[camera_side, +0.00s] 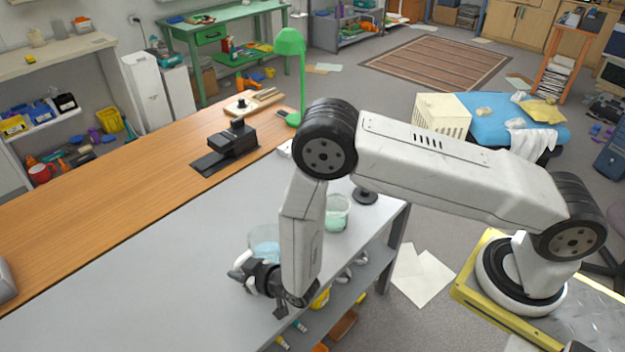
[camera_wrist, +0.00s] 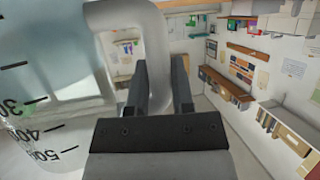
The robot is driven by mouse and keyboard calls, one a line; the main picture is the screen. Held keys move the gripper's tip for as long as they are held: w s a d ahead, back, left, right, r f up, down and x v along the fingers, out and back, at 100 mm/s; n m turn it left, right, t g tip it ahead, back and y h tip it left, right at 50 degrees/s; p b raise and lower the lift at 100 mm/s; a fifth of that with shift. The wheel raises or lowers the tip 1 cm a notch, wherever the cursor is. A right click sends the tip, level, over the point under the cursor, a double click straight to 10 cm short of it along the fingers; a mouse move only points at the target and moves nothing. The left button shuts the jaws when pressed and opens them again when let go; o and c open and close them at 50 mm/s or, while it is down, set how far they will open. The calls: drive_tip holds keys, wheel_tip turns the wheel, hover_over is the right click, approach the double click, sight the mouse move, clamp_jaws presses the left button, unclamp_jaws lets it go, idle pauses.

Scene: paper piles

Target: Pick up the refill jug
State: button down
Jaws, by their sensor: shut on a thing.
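The refill jug (camera_side: 264,241) is a clear vessel with a white handle, on or just above the grey tabletop near its front edge in the side view. In the wrist view the jug (camera_wrist: 50,110) fills the left, with dark graduation marks and numbers. Its thick pale handle (camera_wrist: 150,25) comes down between my fingers. My gripper (camera_side: 247,272) is shut on the handle; in the wrist view my gripper (camera_wrist: 160,85) has one finger on each side of it. Whether the jug's base touches the table is hidden.
A glass beaker with greenish liquid (camera_side: 336,214) stands behind and right of the jug. A black round base (camera_side: 365,196) is near the table's far right corner. A black device (camera_side: 231,145) and a green lamp (camera_side: 290,75) stand on the wooden bench. The grey tabletop (camera_side: 150,270) to the left is clear.

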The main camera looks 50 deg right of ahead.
drive_tip(key=shift+w+r, duration=0.1)
drive_tip(key=shift+r, duration=0.55)
drive_tip(key=s+d+r, duration=0.2)
drive_tip(key=s+r, duration=0.3)
drive_tip(key=s, duration=0.1)
drive_tip(key=s+d+r, duration=0.2)
drive_tip(key=s+r, duration=0.4)
drive_tip(key=s, duration=0.1)
drive_tip(key=shift+s+d+r, duration=0.15)
drive_tip(key=shift+d+r, duration=0.05)
drive_tip(key=shift+d, duration=0.2)
idle(1.1)
drive_tip(key=w+d+f+m+h, duration=0.3)
drive_tip(key=w+d+m+h, duration=0.2)
drive_tip(key=w+d, duration=1)
drive_tip(key=shift+w+d+m+h, duration=0.35)
drive_tip(key=shift+w+h, duration=0.55)
drive_tip(key=shift+w, duration=0.15)
drive_tip(key=shift+r, duration=0.15)
